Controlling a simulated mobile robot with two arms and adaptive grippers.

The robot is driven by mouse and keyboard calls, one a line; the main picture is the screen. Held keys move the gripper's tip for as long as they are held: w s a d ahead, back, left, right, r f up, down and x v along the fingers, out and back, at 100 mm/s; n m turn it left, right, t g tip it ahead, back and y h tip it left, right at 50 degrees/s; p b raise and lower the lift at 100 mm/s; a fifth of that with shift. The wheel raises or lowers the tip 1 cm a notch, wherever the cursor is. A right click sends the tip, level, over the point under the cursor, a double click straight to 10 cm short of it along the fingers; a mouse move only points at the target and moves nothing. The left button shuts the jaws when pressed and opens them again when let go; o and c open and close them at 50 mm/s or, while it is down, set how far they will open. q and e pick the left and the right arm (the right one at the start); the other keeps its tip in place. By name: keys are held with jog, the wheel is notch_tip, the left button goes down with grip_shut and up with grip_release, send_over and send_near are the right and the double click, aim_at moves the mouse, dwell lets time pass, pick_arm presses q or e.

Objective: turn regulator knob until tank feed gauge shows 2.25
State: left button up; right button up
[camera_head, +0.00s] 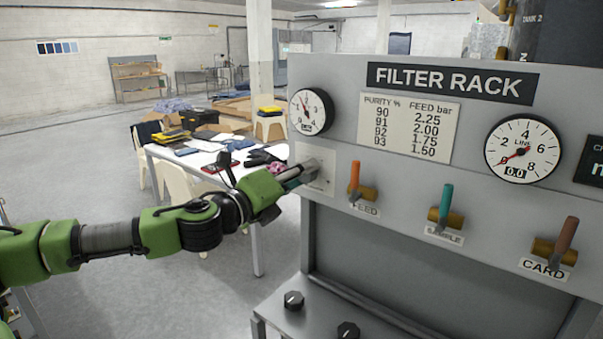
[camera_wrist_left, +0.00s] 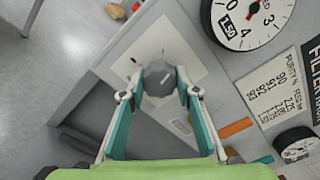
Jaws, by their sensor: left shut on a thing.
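The regulator knob (camera_wrist_left: 159,82) is a grey round knob on a pale plate (camera_wrist_left: 185,42) at the left end of the filter rack panel. My left gripper (camera_head: 308,172) is at this plate and hides most of the knob in the head view. In the left wrist view its teal fingers (camera_wrist_left: 158,86) are shut on the knob, one on either side. The left gauge (camera_head: 311,111), above the gripper, is white with a red needle pointing up and left. It also shows in the left wrist view (camera_wrist_left: 246,18), where its small display appears to read 1.50.
A purity and feed chart (camera_head: 408,127) lists 90 beside 2.25. The LINE gauge (camera_head: 523,148) shows 0.0. Orange (camera_head: 355,176), teal (camera_head: 446,204) and brown (camera_head: 565,232) levers stick out right of the gripper. A cluttered white table (camera_head: 200,160) stands behind.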

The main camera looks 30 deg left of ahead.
pick_arm(q)
jog(key=shift+f, duration=0.2)
jog(key=o, duration=1.1)
jog(key=shift+r, duration=0.1)
